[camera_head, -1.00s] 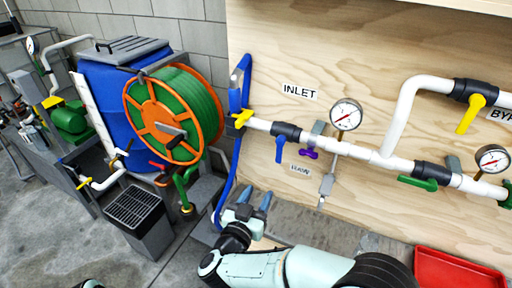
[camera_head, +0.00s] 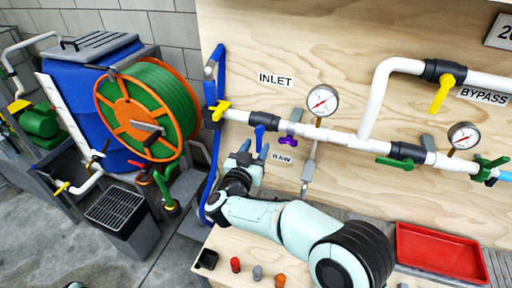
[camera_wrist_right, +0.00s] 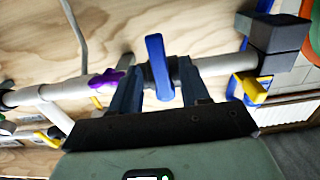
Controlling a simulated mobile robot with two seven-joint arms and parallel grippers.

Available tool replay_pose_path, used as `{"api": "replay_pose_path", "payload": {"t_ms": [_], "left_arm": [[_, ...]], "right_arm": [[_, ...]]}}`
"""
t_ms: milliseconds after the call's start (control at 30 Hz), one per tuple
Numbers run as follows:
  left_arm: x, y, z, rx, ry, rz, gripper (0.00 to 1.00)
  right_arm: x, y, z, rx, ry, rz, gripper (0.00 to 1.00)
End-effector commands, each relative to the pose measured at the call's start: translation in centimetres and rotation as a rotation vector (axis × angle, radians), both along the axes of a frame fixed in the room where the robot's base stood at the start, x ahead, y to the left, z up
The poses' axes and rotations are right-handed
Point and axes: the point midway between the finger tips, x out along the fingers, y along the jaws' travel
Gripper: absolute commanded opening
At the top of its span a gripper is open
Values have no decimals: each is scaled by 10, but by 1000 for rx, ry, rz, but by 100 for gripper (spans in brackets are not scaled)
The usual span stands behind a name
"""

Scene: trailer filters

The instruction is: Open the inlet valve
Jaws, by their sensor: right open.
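The inlet valve's blue lever (camera_head: 258,136) is on the white pipe (camera_head: 340,137) below the INLET label (camera_head: 275,79). The lever hangs down, across the pipe. My right gripper (camera_head: 256,152) is open just below and in front of it. In the right wrist view the blue lever (camera_wrist_right: 159,68) stands between the two open fingers of the right gripper (camera_wrist_right: 158,78), with a visible gap on either side. My left gripper is not in view.
A purple handle (camera_head: 289,141) and a pressure gauge (camera_head: 321,100) are just right of the valve. A yellow handle (camera_head: 220,110) is to the left, near the hose reel (camera_head: 128,117). A red tray (camera_head: 440,252) lies at the lower right.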

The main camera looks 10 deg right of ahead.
Motion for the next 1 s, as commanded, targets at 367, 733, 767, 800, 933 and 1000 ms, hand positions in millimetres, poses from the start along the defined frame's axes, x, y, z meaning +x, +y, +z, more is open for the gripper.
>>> {"api": "replay_pose_path", "payload": {"t_ms": [367, 733, 767, 800, 933, 1000], "left_arm": [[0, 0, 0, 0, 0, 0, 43], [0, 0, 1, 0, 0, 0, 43], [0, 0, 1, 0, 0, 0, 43], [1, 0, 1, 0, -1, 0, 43], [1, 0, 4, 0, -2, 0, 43], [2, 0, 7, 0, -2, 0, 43]], "right_arm": [[5, -4, 0, -1, -1, 0, 46], [5, -4, 0, -2, 0, 0, 0], [5, -5, 0, -2, 2, 0, 0], [5, -6, 0, -6, 4, 0, 0], [4, -12, 0, -22, 16, -1, 0], [4, -19, 1, -36, 25, -2, 0]]}}
